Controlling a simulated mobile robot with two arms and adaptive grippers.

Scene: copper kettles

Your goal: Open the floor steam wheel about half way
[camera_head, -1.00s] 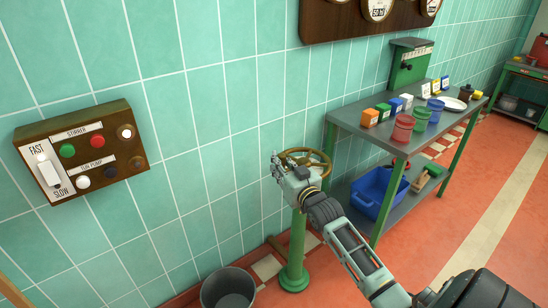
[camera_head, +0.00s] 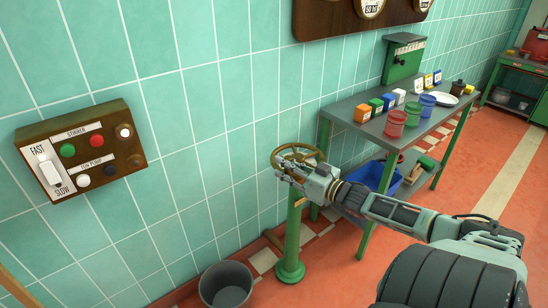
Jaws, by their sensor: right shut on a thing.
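The floor steam wheel (camera_head: 283,150) is a brass-coloured handwheel on top of a green floor post (camera_head: 292,235) by the tiled wall. My right gripper (camera_head: 284,166) is at the near side of the wheel and is shut on its rim. The gripper and wrist hide the front part of the rim and the hub. How far the wheel is turned cannot be told. My left gripper is not in view.
A control box (camera_head: 82,150) with a lever and several buttons hangs on the wall at left. A grey bucket (camera_head: 226,286) stands left of the post. A grey table (camera_head: 433,117) with coloured cups and boxes stands close to the right, with a blue bin (camera_head: 372,177) below.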

